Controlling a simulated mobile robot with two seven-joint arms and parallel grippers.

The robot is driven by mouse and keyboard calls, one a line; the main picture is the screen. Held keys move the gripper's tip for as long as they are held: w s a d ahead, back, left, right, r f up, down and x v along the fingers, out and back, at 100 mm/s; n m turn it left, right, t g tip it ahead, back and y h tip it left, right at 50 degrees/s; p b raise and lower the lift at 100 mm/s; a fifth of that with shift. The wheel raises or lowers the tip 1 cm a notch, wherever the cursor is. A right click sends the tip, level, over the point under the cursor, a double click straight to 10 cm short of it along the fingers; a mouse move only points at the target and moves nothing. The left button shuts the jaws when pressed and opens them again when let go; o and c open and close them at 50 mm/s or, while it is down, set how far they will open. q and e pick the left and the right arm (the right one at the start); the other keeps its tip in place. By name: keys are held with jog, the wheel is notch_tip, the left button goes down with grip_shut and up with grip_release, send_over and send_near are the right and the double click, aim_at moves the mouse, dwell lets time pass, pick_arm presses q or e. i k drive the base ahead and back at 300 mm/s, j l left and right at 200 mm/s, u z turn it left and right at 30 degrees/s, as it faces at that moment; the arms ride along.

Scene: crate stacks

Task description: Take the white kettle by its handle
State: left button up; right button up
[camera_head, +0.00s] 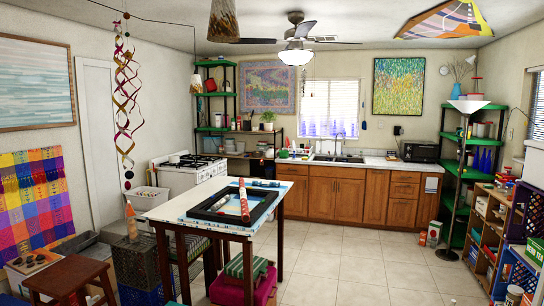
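A small pale shape (174,159) sits on the left part of the white stove (182,182) at the back left. It may be the white kettle, but it is too small to be sure, and no handle can be made out. Neither of my grippers shows in the head view.
A tall table (170,213) stands in front of the stove, with a black tray (212,218) and a red-and-white tube on it. A wooden stool (72,275) is at front left. Shelves (488,225) and crates line the right. The tiled floor (345,270) right of the table is clear.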

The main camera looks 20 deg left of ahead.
aim_at(270, 153)
jog(key=i+z, duration=0.25)
jog(key=i, duration=0.45)
jog(key=i+z, duration=0.1)
jog(key=i, duration=1.55)
jog(key=i+u, duration=0.15)
jog(key=i, duration=0.7)
jog(key=i+l+u, duration=0.1)
jog(key=i, duration=0.75)
jog(key=i+u, duration=0.2)
jog(key=i, duration=0.6)
jog(key=i+l+u, duration=0.2)
jog(key=i, duration=0.65)
jog(key=i+u, duration=0.1)
jog(key=i, duration=1.6)
jog(key=i+u, duration=0.2)
jog(key=i, duration=0.6)
jog(key=i+l+u, duration=0.25)
jog(key=i, duration=0.5)
jog(key=i+j+u, duration=0.15)
jog(key=i+u, duration=0.65)
jog(key=i+l+u, duration=0.1)
jog(key=i+u, duration=0.35)
jog(key=i+j+z, duration=0.25)
jog(key=i+z, duration=0.2)
jog(key=i+j+z, duration=0.4)
jog(key=i, duration=0.2)
jog(key=i+j, duration=0.05)
